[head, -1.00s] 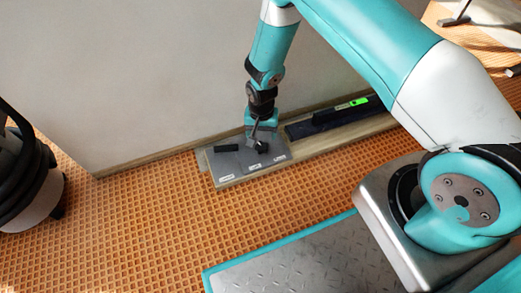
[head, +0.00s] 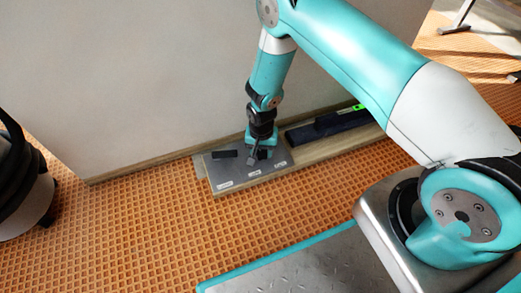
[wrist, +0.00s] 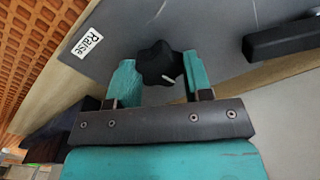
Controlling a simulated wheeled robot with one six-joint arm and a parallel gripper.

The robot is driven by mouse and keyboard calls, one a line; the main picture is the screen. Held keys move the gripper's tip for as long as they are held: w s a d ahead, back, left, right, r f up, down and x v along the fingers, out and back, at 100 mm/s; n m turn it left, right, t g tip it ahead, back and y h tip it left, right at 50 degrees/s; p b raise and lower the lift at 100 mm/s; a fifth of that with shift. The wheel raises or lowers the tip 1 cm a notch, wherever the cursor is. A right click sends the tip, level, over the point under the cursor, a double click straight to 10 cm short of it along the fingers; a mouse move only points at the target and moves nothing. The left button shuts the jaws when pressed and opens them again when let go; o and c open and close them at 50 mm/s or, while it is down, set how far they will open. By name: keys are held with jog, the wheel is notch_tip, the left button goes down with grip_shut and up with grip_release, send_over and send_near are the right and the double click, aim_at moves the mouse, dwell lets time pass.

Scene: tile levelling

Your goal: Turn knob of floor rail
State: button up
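The knob is a black star-shaped knob (wrist: 158,64) with a small white mark, on a grey panel (wrist: 128,25). In the head view the panel (head: 238,171) lies on a wooden base by the wall, and my gripper mostly hides the knob. My gripper (head: 260,153) points down at the knob. In the wrist view my gripper's two teal fingers (wrist: 161,72) stand on either side of the knob. I see no clear gap between them and the knob. A white label reading "Raise" (wrist: 87,42) is on the panel.
A black bar handle (head: 224,153) sits on the panel, left of my gripper. A dark level with a green part (head: 330,124) lies on the plank to the right. The pale wall (head: 130,90) stands close behind. A vacuum cleaner (head: 25,195) is at the left.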

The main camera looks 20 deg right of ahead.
aim_at(261, 152)
jog(key=shift+a, duration=0.1)
jog(key=shift+r+n+p, duration=0.1)
jog(key=shift+n+p, duration=0.2)
jog(key=shift+p, duration=0.05)
jog(key=n+p, duration=0.2)
jog(key=shift+r+n, duration=0.1)
jog(key=shift+n, duration=0.2)
jog(key=n+p, duration=0.3)
jog(key=n, duration=0.2)
jog(key=shift+f+n+p, duration=0.2)
jog(key=shift+n+p, duration=0.1)
jog(key=o, duration=0.9)
jog(key=shift+o, duration=0.2)
notch_tip(261, 152, up, 17)
jog(key=p, duration=0.9)
jog(key=shift+r, duration=0.2)
